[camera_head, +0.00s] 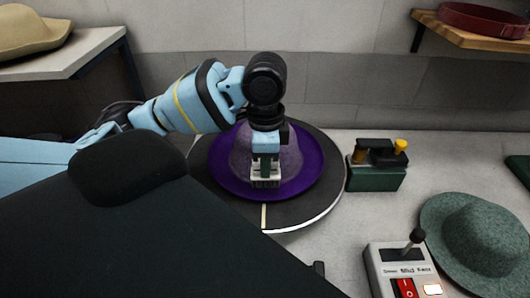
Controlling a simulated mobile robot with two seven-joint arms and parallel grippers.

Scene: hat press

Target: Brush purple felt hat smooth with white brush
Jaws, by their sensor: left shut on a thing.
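The purple felt hat (308,163) lies on a dark round turntable (310,206), brim down and crown up. My left gripper (265,170) is over the front of the hat, pointing down. It is shut on a small brush (265,182), whose pale lower part shows just under the fingers, in front of the crown. The brush appears to be at the hat's surface, but I cannot tell whether it touches. The arm hides part of the crown. My right gripper is not in view.
A green box with black and yellow fittings (376,178) stands right of the turntable. A control box (403,270) with a red switch and a green hat (477,240) are at front right. Shelves hold a tan hat (30,32) and a red band (483,20).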

